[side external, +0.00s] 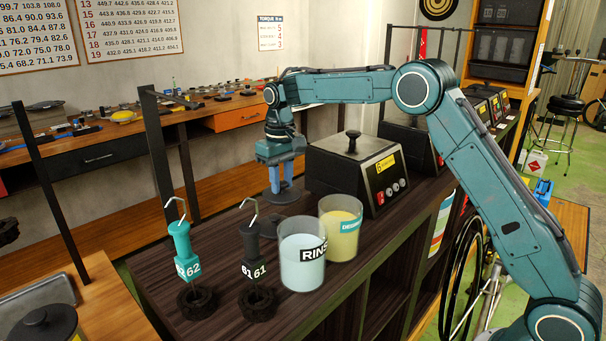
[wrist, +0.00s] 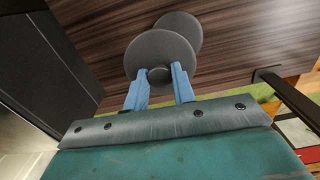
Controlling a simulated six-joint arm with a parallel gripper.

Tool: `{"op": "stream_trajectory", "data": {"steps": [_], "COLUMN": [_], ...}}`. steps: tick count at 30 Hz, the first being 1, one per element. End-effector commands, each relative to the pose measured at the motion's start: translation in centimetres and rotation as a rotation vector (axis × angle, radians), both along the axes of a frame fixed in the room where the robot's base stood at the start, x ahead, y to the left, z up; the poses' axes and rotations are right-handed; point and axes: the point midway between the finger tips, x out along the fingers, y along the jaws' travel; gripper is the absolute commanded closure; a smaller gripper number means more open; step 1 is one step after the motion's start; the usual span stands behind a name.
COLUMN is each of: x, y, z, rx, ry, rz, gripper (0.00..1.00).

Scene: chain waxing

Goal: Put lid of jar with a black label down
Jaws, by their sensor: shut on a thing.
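The jar with a black label (side external: 302,262) reads RINS, holds pale blue liquid and stands on the dark bench without a lid. My gripper (side external: 280,184) is behind it, pointing down, its blue fingers shut on the knob of a dark grey round lid (side external: 280,197). In the wrist view the gripper (wrist: 160,77) holds this lid (wrist: 158,48) flat, a little above the bench. A second grey lid (side external: 285,229) lies on the bench behind the jars. In the wrist view this second lid (wrist: 188,22) is partly covered by the held one.
A yellow-liquid jar with a teal label (side external: 341,230) stands right of the black-label jar, also uncovered. A black heater pot with a knobbed lid (side external: 353,175) is right of my gripper. Teal (side external: 181,250) and black (side external: 250,250) numbered hangers stand at front left. Bench left of my gripper is clear.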

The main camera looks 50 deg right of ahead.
Motion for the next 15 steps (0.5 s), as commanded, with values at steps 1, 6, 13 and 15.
{"op": "stream_trajectory", "data": {"steps": [1,6,13,15], "x": [0.5,2.2,4.3,4.9], "y": [-0.3,-1.1,-2.5,-2.9], "z": [0.0,0.3,0.6,0.6], "rx": [0.0,0.0,0.0,0.0], "ry": [-0.001,-0.002,-0.001,-0.001], "rz": [-0.012,-0.058,-0.125,-0.145], "gripper": [1.0,1.0,1.0,1.0]}}
